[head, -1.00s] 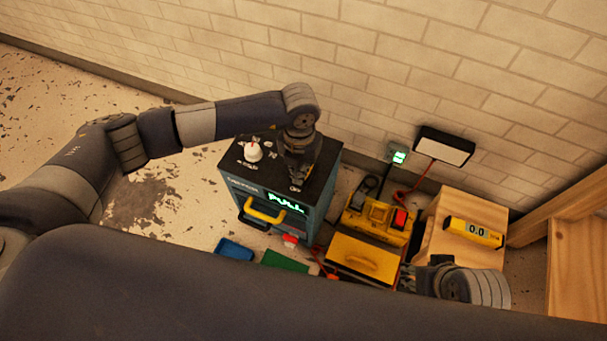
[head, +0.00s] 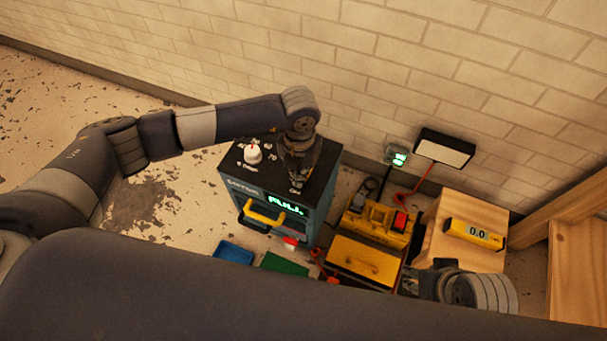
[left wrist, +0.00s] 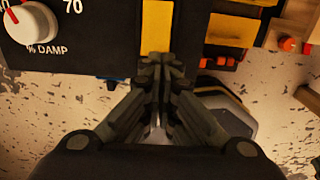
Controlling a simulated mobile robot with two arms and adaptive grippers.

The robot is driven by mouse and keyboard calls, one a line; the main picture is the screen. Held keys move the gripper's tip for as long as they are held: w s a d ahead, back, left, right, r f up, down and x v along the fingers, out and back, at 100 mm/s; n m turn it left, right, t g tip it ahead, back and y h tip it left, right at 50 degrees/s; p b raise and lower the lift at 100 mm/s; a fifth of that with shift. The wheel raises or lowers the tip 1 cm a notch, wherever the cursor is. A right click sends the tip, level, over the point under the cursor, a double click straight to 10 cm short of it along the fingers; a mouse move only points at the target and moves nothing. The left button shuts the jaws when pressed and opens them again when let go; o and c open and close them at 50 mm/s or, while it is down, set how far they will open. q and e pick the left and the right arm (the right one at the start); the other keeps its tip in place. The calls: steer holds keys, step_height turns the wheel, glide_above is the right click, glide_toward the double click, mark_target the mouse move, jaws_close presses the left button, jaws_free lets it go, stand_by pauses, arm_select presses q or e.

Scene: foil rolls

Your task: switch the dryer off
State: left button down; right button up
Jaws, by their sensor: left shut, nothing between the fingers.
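The dryer (head: 231,181) is a dark box by the wall with a black top, a white knob (head: 253,154), a green-lit display (head: 286,206) and a yellow front handle (head: 264,211). The knob, marked "% DAMP", also shows in the left wrist view (left wrist: 30,22). My left gripper (head: 297,180) points down over the right part of the dryer's top. In the left wrist view its fingers (left wrist: 160,65) are shut and empty, with their tips at a yellow strip (left wrist: 156,25) on the dark panel; contact is unclear. My right gripper (head: 411,281) is partly seen at lower right; its jaws are unclear.
A yellow device with a red switch (head: 379,220) and a yellow lidded box (head: 362,259) stand right of the dryer. A wooden block (head: 433,238) carries a yellow meter (head: 474,233). Blue (head: 233,253) and green (head: 284,262) trays lie in front. Brick wall is behind.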

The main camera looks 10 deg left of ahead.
arm_select(q)
steer(key=shift+f+b, duration=1.05)
steer(key=shift+f, duration=0.3)
arm_select(e)
steer(key=shift+w+a+f+t, duration=0.2)
steer(key=shift+w+f+t, duration=0.2)
steer(key=shift+w+f, duration=0.35)
arm_select(q)
steer(key=shift+r, duration=0.1)
arm_select(e)
steer(key=shift+r, duration=0.1)
arm_select(q)
steer(key=shift+r+p, duration=1.15)
steer(key=shift+r, duration=0.25)
steer(key=shift+d+r, duration=0.1)
steer(key=shift+r, duration=0.1)
steer(key=shift+r+p, duration=0.45)
steer(key=shift+p, duration=0.15)
steer(key=shift+r+p, duration=0.4)
steer(key=shift+r, duration=0.15)
steer(key=shift+r+p, duration=0.55)
steer(key=shift+r, duration=0.25)
arm_select(e)
step_height(320, 180, down, 10)
steer(key=g, duration=0.1)
steer(key=shift+r, duration=0.25)
